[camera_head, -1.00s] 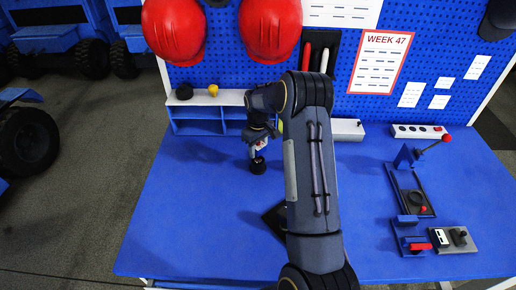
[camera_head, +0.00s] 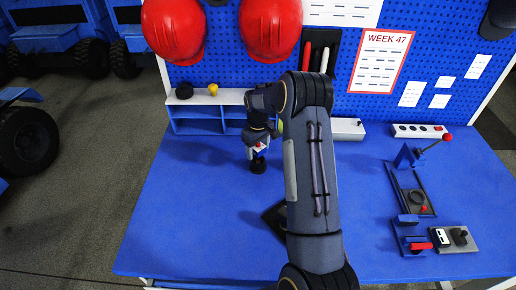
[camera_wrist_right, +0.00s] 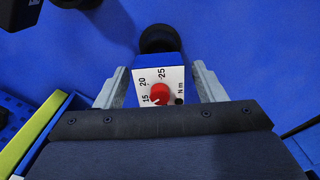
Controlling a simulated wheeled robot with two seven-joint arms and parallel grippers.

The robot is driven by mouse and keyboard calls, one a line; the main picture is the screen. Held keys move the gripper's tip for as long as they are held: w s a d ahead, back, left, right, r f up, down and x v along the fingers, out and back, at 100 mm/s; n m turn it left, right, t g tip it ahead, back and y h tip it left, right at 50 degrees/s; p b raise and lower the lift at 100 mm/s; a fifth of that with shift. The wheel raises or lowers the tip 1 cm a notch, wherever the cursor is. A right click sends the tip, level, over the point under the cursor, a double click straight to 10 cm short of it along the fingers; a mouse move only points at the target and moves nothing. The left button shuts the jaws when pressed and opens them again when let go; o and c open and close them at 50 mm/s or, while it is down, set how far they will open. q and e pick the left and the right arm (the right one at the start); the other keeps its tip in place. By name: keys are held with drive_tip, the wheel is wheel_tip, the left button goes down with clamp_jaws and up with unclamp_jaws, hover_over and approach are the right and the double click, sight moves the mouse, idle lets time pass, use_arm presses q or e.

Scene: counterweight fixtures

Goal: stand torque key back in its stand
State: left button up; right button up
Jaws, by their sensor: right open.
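The torque key (camera_wrist_right: 160,90) has a blue body, a white dial plate with numbers and "N m", and a red knob. It lies between the fingers of my right gripper (camera_wrist_right: 155,88), which is open, with a gap on each side. In the head view the key's white dial (camera_head: 260,148) shows just below the right gripper (camera_head: 256,146). A round black part (camera_head: 258,166) is below it at table level; I cannot tell whether it is the key's end or its stand. It also shows in the wrist view (camera_wrist_right: 157,38). My left gripper is not in view.
A dark flat object (camera_head: 273,220) is partly hidden behind my right arm. A blue shelf (camera_head: 197,126) stands at the back. A fixture with a lever (camera_head: 412,190) and small devices (camera_head: 455,238) are on the right. The blue table's left front (camera_head: 190,220) is clear.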

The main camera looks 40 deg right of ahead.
drive_tip(key=shift+r+b, duration=0.35)
drive_tip(key=shift+r, duration=0.4)
wheel_tip(320, 180, up, 11)
drive_tip(key=shift+f+b, duration=0.2)
drive_tip(key=shift+b, duration=0.8)
drive_tip(key=s+a+r+m+t+y, duration=0.1)
drive_tip(key=s+a+r+t, duration=0.1)
drive_tip(key=s+a+r, duration=0.4)
drive_tip(key=s+a+r+t+y, duration=0.15)
drive_tip(key=s+a+r, duration=0.25)
drive_tip(key=s+a, duration=0.4)
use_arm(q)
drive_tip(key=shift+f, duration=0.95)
use_arm(e)
drive_tip(key=s+a+f+m+t, duration=0.1)
drive_tip(key=s+a+f, duration=0.1)
drive_tip(key=s+a, duration=0.3)
drive_tip(key=s+a+f+t+y, duration=0.1)
drive_tip(key=s+a, duration=0.4)
drive_tip(key=s, duration=0.5)
drive_tip(key=shift+s+f+m, duration=0.2)
drive_tip(key=shift+f+m, duration=0.2)
drive_tip(key=shift+f, duration=0.4)
